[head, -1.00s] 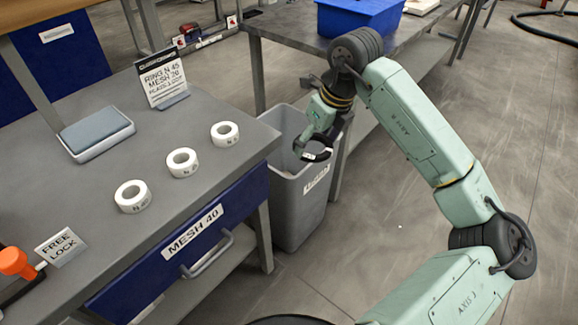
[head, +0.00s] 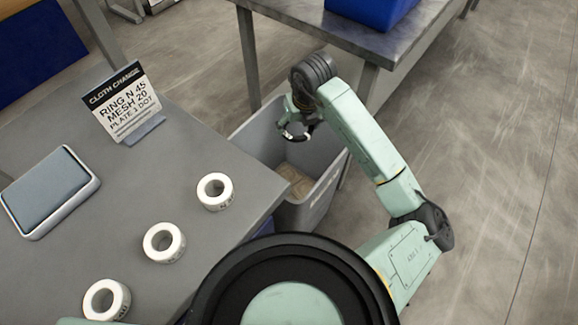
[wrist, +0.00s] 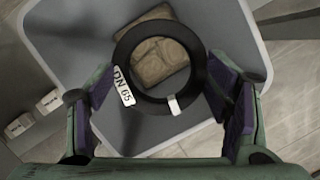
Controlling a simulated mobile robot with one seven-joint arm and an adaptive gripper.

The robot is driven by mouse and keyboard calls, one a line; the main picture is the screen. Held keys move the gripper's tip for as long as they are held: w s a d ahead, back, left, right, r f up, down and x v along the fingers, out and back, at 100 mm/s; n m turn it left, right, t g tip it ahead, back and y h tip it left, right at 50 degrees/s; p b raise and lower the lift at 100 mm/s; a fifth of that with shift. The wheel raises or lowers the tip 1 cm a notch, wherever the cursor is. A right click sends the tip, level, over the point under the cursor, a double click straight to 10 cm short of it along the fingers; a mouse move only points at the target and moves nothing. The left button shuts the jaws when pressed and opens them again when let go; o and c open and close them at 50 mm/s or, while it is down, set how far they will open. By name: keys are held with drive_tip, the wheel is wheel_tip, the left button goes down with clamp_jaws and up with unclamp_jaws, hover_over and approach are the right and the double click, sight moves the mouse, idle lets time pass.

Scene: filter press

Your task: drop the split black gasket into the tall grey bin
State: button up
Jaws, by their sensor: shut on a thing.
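The black gasket (wrist: 198,68) is a flat ring with a "DN 65" label and a small white mark on its near side. My gripper (wrist: 164,78) is shut on it, with one finger at each side of the ring. In the head view my gripper (head: 295,126) holds it above the mouth of the tall grey bin (head: 318,190). In the wrist view the bin (wrist: 75,35) lies below the ring, and a brown folded thing (wrist: 158,62) on its floor shows through the hole. I cannot make out the split clearly.
The grey worktable left of the bin carries several white rings, including one (head: 215,191) near the bin, a sign (head: 122,105) and a grey pad (head: 50,190). Another table (head: 300,22) with a blue crate (head: 370,12) stands behind the bin. Floor at right is clear.

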drive_tip(key=b+x, duration=0.2)
drive_tip(key=x, duration=0.4)
drive_tip(key=shift+s+f, duration=0.35)
drive_tip(key=shift+f, duration=0.05)
drive_tip(key=o, duration=1.2)
drive_tip(key=v, duration=1.2)
drive_tip(key=shift+d+r, duration=0.1)
